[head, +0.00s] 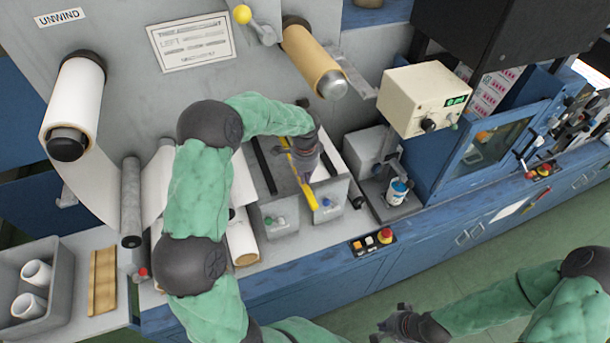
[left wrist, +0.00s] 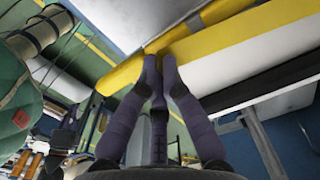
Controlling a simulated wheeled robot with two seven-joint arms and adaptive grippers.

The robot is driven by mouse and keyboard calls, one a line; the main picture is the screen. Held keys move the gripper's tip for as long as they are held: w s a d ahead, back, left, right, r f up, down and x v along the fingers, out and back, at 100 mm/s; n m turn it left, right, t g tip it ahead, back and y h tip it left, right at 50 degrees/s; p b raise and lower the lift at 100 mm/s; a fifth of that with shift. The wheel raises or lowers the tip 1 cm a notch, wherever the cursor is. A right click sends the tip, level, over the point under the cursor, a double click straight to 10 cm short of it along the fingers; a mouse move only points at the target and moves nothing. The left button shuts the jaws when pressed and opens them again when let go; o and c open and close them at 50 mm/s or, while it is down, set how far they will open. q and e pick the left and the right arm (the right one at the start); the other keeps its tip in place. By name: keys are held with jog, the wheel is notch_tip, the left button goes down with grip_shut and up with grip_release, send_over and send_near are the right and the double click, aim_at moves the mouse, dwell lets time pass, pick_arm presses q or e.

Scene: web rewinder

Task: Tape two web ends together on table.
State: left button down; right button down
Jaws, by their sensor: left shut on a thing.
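A long yellow strip (head: 308,193), which looks like tape, lies across the grey splice table (head: 278,216) between two black bars. My left gripper (head: 305,165) is over the table with its fingers closed at the strip. In the left wrist view the fingertips (left wrist: 160,65) come together on the yellow strip (left wrist: 120,78), with white material beside it. White web (head: 242,185) shows left of the table, partly behind my left arm. I cannot make out the two web ends. My right gripper (head: 392,325) is low at the bottom, away from the table; its fingers are too unclear to judge.
A white unwind roll (head: 77,95) and a grey roller (head: 131,200) stand at the left. A brown roll (head: 312,58) juts out above the table. A beige box (head: 425,98) and button panel (head: 372,241) are to the right. A grey bin (head: 62,262) holds white cores.

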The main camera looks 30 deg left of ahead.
pick_arm(q)
jog(key=shift+f, duration=0.4)
dwell(0.7)
jog(key=c, duration=1.3)
grip_release()
jog(key=shift+c, duration=0.2)
notch_tip(320, 180, up, 8)
